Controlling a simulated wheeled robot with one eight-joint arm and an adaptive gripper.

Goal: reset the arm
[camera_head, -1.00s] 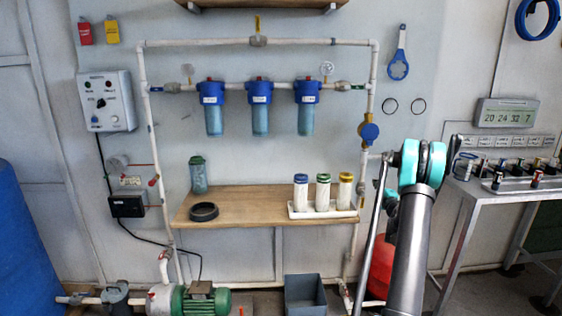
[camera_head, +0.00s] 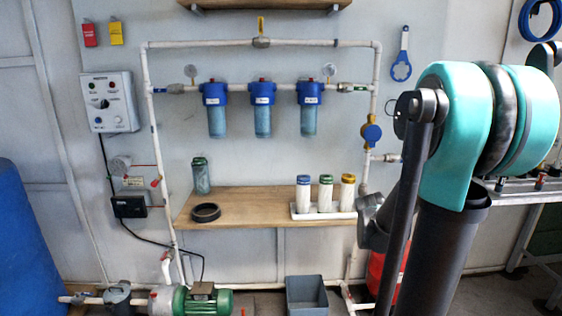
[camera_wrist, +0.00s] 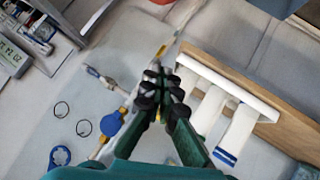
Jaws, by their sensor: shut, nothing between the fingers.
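My gripper (camera_wrist: 161,78) shows in the wrist view with its dark green and black fingers shut together and nothing between them. It is in front of the wall, between the blue pipe meter (camera_wrist: 102,122) and the white tray (camera_wrist: 232,80) with filter cartridges. In the head view my arm, with a large teal joint, fills the right side. It hides part of the steel side table and of the wall. I cannot make out the fingertips in the head view.
Three blue filter housings hang above on white pipes. A grey bin (camera_head: 306,294) and a green pump (camera_head: 203,299) stand below.

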